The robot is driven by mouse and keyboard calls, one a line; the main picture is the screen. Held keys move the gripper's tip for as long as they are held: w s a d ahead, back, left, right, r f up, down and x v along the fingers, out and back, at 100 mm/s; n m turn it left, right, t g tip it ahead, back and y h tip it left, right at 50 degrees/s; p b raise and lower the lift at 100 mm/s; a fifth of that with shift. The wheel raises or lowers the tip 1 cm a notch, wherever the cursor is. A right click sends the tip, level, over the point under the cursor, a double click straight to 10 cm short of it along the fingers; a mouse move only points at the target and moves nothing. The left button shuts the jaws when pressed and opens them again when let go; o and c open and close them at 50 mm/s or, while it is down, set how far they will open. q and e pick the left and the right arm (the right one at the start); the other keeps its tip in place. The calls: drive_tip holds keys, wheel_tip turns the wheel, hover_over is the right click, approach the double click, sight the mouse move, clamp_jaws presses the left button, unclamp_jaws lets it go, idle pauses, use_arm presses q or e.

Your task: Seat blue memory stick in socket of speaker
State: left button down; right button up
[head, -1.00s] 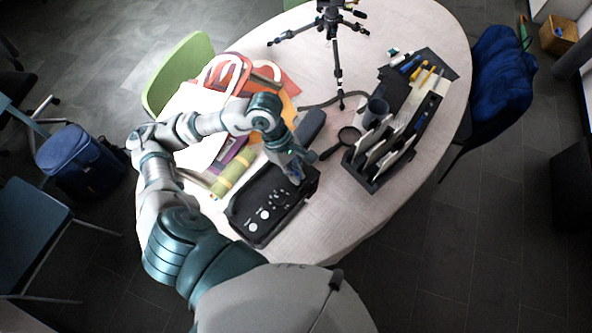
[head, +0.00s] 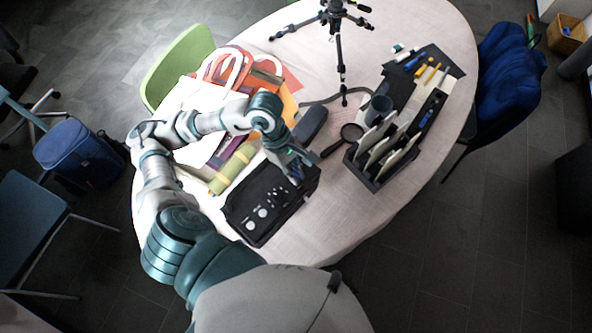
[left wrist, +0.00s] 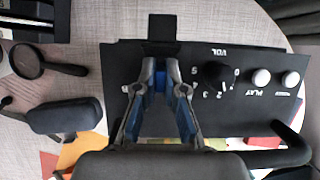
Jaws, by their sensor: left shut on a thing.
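The speaker (head: 240,205) is a black box with a knob and two pale buttons, lying on the table near its front edge. Its panel (left wrist: 255,105) fills much of the left wrist view. My left gripper (head: 299,178) is over the right end of the speaker. In the left wrist view, the gripper (left wrist: 160,68) is shut on the blue memory stick (left wrist: 160,76), little of which shows between the fingers. A black block (left wrist: 162,27) stands at the speaker's edge just beyond the fingertips. I cannot tell whether the stick touches the socket. My right gripper is not in view.
A black desk organizer (head: 376,180) stands right of the speaker. A magnifying glass (head: 351,132) and a dark case (head: 310,124) lie behind it. A tripod (head: 341,60) stands at the back. Papers and a rolled yellow-green item (head: 232,171) lie left.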

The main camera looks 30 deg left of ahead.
use_arm(q)
drive_tip(key=shift+f, duration=0.15)
drive_tip(key=c, duration=1.2)
unclamp_jaws()
drive_tip(key=v, duration=0.8)
